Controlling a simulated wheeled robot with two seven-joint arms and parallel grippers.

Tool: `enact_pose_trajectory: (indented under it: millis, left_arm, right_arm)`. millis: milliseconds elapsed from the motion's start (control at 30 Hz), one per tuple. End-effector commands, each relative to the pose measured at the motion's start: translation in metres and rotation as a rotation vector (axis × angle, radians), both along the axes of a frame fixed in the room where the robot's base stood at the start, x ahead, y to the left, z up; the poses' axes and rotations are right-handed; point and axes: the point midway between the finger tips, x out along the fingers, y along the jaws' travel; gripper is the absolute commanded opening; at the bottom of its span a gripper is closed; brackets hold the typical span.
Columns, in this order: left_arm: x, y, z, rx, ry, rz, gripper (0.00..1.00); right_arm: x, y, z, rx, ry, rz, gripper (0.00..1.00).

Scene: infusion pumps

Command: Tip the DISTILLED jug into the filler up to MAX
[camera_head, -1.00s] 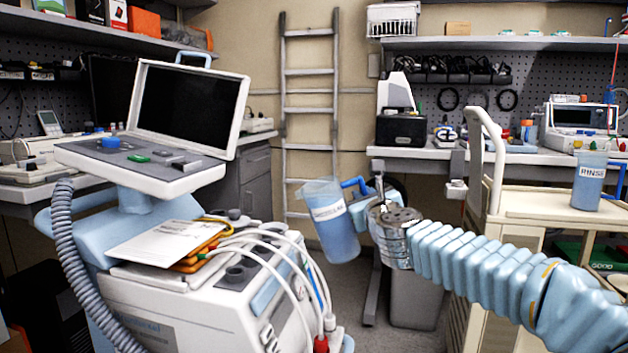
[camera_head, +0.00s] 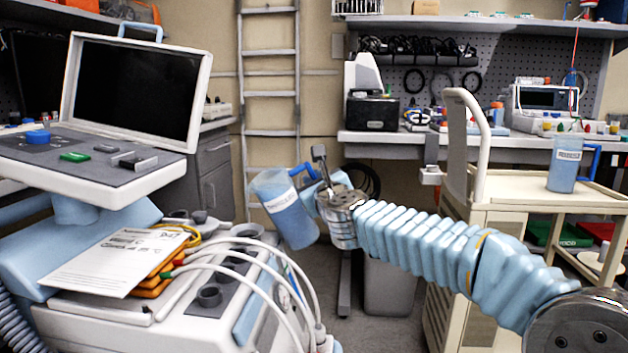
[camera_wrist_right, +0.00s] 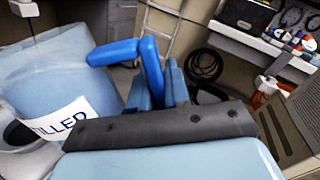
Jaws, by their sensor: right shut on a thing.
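The DISTILLED jug (camera_head: 288,212) is translucent blue with a white label. It hangs in the air beside the white machine, leaning with its top to the left. My right gripper (camera_head: 316,188) is shut on its blue handle. In the right wrist view the jug (camera_wrist_right: 55,75) fills the left side, with part of its label readable, and the blue handle (camera_wrist_right: 140,55) runs to the gripper's fingers (camera_wrist_right: 172,85). The machine's top has several dark round openings (camera_head: 210,296); I cannot tell which is the filler, and no MAX mark is readable. My left gripper is out of view.
The white machine (camera_head: 130,320) carries a laptop-like screen unit (camera_head: 135,90), papers (camera_head: 115,262) and white hoses (camera_head: 270,248). A similar blue labelled jug (camera_head: 563,168) stands on the beige cart (camera_head: 510,190) at right. A ladder (camera_head: 270,100) leans behind.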

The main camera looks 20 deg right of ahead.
Motion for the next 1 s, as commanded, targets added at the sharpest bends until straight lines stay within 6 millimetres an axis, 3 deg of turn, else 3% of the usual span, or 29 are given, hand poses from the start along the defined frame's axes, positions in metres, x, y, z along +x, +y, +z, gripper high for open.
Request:
enact_pose_trajectory:
  millis: [1000]
  left_arm:
    - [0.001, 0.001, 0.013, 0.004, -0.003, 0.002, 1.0]
  right_arm:
    - [0.0, 0.003, -0.001, -0.207, 0.0, -0.001, 0.0]
